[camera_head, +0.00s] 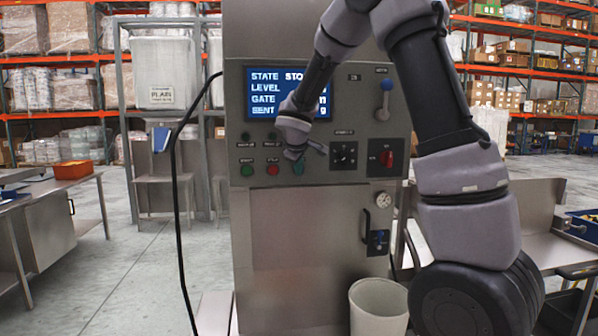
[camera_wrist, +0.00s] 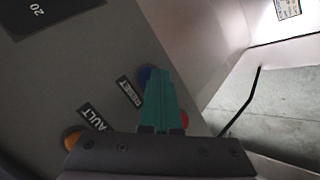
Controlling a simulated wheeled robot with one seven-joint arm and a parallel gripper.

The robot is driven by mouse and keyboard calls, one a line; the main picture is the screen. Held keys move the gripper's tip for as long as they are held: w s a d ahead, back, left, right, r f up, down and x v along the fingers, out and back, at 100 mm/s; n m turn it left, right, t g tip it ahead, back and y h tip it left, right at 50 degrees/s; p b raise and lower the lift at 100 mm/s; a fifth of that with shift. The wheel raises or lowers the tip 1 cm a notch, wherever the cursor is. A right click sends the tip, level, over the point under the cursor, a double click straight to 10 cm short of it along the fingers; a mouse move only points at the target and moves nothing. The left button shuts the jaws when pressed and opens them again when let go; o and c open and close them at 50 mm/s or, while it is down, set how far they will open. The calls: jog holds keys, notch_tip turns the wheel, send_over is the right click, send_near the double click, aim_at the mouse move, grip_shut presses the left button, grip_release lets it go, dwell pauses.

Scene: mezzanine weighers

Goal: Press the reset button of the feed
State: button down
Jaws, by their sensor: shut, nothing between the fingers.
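The feed's control panel (camera_head: 340,170) is on the grey machine cabinet straight ahead. In the wrist view a blue button (camera_wrist: 145,74) sits beside a label reading RESET (camera_wrist: 130,92). My gripper's teal fingers (camera_wrist: 158,78) are shut and empty, their tips right at this button and hiding part of it. I cannot tell whether they touch it. In the head view my gripper (camera_head: 298,164) is at the lower row of the panel, to the right of a red button (camera_head: 272,170) and a green button (camera_head: 246,170). The reset button is not clear there.
An amber lamp (camera_wrist: 72,139) labelled FAULT and a red part (camera_wrist: 184,119) lie near my fingers. The display (camera_head: 270,92) is partly hidden by my arm. A rotary knob (camera_head: 344,155), red switch (camera_head: 386,158) and blue-knobbed lever (camera_head: 385,98) are to the right. A bin (camera_head: 378,308) stands below.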

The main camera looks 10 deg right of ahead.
jog(key=shift+s, duration=0.8)
jog(key=shift+s+a, duration=0.2)
jog(key=shift+s, duration=2.3)
jog(key=s+d+r+m+g, duration=0.1)
jog(key=s+d+r+m, duration=0.3)
jog(key=s, duration=0.3)
jog(key=s+d+r+m+g, duration=0.1)
jog(key=s+d+r+m, duration=0.25)
jog(key=s+d, duration=0.3)
jog(key=s+a+m+y, duration=0.2)
jog(key=s+m, duration=0.1)
jog(key=s, duration=0.5)
jog(key=s+a+r+m+y, duration=0.1)
jog(key=s+a+m+y, duration=0.1)
jog(key=s, duration=0.6)
jog(key=shift+s+r+m+t, duration=0.3)
jog(key=shift+m, duration=0.25)
